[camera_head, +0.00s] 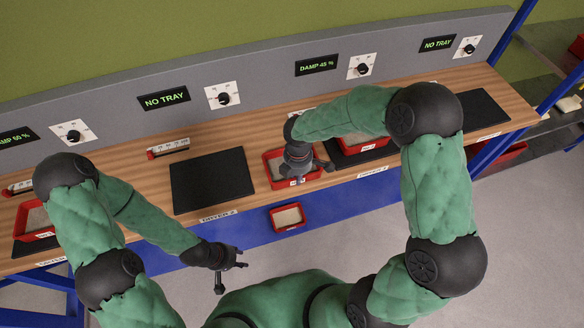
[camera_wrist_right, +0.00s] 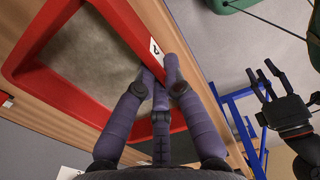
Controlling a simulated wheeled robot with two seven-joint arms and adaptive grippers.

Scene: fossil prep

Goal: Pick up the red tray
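A red tray (camera_head: 270,174) with grey-brown material in it is at the bench's front edge, between two black mats. My right gripper (camera_head: 300,166) is over its front side, hiding part of it. In the right wrist view, the fingers (camera_wrist_right: 159,72) lie on both sides of the tray's red rim (camera_wrist_right: 118,22), beside a white label, and look closed on it. Whether the tray is lifted off the wood cannot be told. My left gripper (camera_head: 242,259) is empty with its fingers apart, in front of the bench; it also shows in the right wrist view (camera_wrist_right: 262,82).
Another red tray (camera_head: 287,217) is below the bench front; its support is unclear. More red trays stand at the left (camera_head: 38,236) and on a mat right of my right gripper (camera_head: 362,146). A black mat (camera_head: 212,180) is empty. A grey panel (camera_head: 270,82) with displays and knobs stands behind.

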